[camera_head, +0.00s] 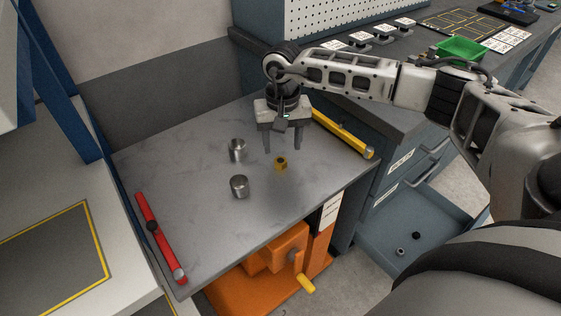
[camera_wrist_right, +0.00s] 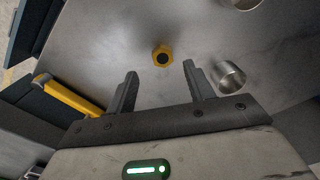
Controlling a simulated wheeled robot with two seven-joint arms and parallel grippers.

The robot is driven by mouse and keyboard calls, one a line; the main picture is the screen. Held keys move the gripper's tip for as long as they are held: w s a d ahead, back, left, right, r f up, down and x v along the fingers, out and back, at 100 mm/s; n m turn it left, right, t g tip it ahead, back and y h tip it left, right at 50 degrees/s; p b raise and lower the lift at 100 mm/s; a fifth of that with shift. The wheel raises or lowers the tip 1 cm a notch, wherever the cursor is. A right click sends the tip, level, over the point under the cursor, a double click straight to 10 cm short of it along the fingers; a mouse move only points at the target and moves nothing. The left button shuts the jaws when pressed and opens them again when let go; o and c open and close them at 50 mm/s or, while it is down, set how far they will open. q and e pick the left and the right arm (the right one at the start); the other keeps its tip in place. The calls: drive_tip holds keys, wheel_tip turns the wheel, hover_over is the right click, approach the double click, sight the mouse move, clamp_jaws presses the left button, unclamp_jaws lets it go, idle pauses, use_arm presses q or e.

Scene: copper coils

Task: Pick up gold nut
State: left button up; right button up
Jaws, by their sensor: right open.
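The gold nut (camera_head: 281,163) stands on the grey table in the head view. In the right wrist view the gold nut (camera_wrist_right: 162,55) shows its dark hole, beyond and between the two fingertips. My right gripper (camera_head: 282,148) points down above the table, just behind the nut, open and empty. Its two fingers also show apart in the right wrist view (camera_wrist_right: 161,75). The nut is apart from the fingers. My left gripper is not in view.
Two metal cylinders (camera_head: 237,150) (camera_head: 240,186) stand left of the nut on the table (camera_head: 190,220). A red bar (camera_head: 160,238) lies along the left edge and a yellow bar (camera_head: 342,134) along the right. An open drawer (camera_head: 420,225) is at right.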

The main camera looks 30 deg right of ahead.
sight(280, 160)
drive_tip(key=f, duration=0.4)
drive_tip(key=shift+a+f, duration=0.2)
drive_tip(key=shift+f, duration=0.15)
drive_tip(key=shift+w, duration=0.1)
drive_tip(key=c, duration=1.1)
drive_tip(key=shift+r, duration=0.1)
